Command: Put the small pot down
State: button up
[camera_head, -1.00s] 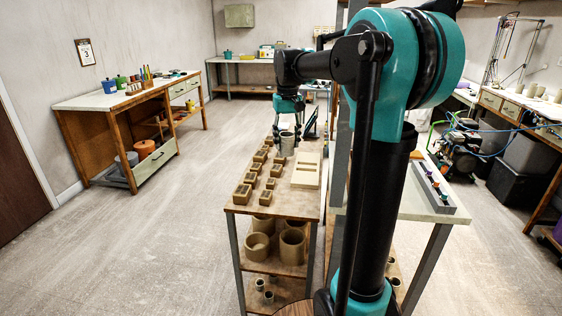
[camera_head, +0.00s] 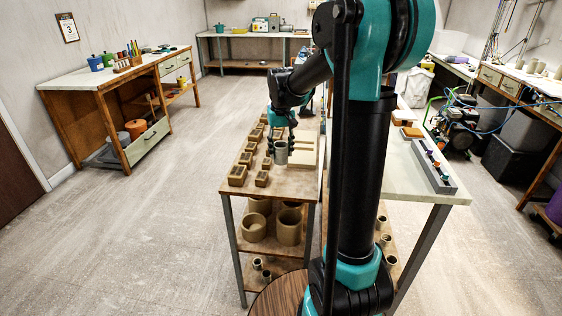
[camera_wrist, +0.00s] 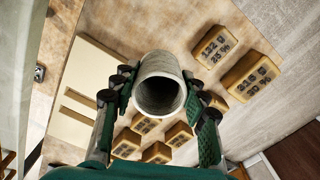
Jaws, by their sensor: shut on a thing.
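The small pot (camera_head: 281,153) is a grey, open-topped cylinder at the end of my arm, over the wooden shelf table (camera_head: 293,188). My gripper (camera_head: 280,140) is shut on it. In the wrist view the pot (camera_wrist: 160,84) is between the two fingers of my gripper (camera_wrist: 158,92), with its round mouth toward the camera. It looks upright. I cannot tell whether its base touches the tabletop or hangs just above it.
Several brown labelled blocks (camera_head: 237,175) stand left of the pot; they also show in the wrist view (camera_wrist: 213,46). A pale slotted board (camera_head: 303,146) lies right of it. The tabletop's front is clear. Larger pots (camera_head: 290,227) stand on the shelf below.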

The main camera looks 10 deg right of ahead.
aim_at(281, 161)
jog(key=shift+f, duration=2.35)
jog(key=shift+f, duration=0.1)
jog(key=o, duration=1.2)
